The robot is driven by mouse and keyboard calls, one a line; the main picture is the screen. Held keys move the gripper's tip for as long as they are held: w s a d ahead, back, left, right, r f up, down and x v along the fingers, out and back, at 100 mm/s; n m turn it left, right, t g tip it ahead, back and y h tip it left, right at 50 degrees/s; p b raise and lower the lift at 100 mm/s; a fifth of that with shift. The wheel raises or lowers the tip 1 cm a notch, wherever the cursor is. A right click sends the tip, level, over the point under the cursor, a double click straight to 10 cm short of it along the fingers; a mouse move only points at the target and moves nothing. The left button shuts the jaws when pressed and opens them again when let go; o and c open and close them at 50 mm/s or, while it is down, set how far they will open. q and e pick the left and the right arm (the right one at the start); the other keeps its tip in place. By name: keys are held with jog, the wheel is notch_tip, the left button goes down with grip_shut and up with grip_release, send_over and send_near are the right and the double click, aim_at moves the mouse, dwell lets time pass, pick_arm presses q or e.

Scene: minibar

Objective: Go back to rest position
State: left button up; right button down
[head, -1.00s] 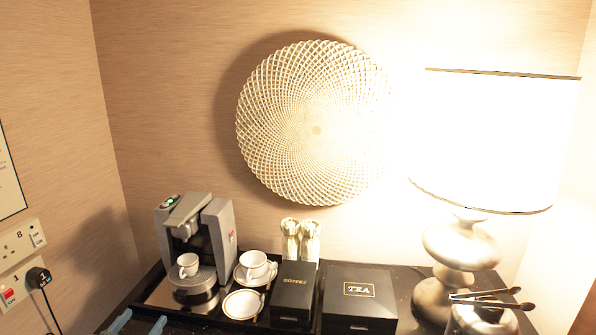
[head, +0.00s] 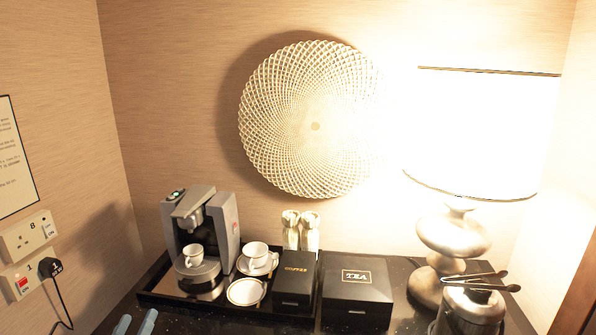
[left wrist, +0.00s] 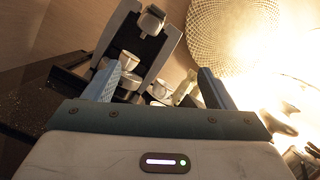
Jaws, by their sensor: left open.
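My left gripper (head: 135,324) shows only by its blue fingertips at the bottom edge of the head view. In the left wrist view its two fingers (left wrist: 159,70) are wide apart with nothing held between them. It is in front of the black tray (head: 160,299), apart from the things on it. A grey coffee machine (head: 228,232) stands on the tray with a white cup (head: 193,257) on its drip base. My right gripper is in neither view.
A second cup (head: 256,253) on a saucer, a small plate (head: 246,291), a black coffee box (head: 294,286) and two glasses (head: 300,234) stand nearby. To the right are a tea box (head: 357,303), a lamp (head: 453,238) and a metal pot with tongs (head: 470,311).

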pick_arm(q)
jog(key=s+a+f+n+g+y, duration=0.35)
jog(key=s+n+y, duration=0.3)
jog(key=n, duration=0.65)
jog(key=s+a+f+n+g+y, duration=0.25)
jog(key=s+n+g+y, duration=0.35)
jog(key=n, duration=0.6)
jog(key=s+d+f+n+g+h, duration=0.3)
jog(key=s+d+f+g+h, duration=0.15)
jog(key=s+d+f, duration=0.35)
jog(key=s+d+f+n+g+h, duration=0.2)
jog(key=s+d+f+g+h, duration=0.25)
jog(key=s, duration=0.55)
notch_tip(320, 180, down, 29)
jog(key=a+b, duration=0.1)
jog(key=b, duration=0.1)
jog(key=s+a+f+b, duration=0.1)
jog(key=s+f, duration=0.8)
jog(key=f, duration=0.3)
jog(key=s+f+g+b, duration=0.1)
jog(key=s+f, duration=0.8)
jog(key=f, duration=0.2)
jog(key=shift+s+a+f+n, duration=0.3)
jog(key=shift+a+f+n, duration=0.05)
jog(key=shift+f+n, duration=0.05)
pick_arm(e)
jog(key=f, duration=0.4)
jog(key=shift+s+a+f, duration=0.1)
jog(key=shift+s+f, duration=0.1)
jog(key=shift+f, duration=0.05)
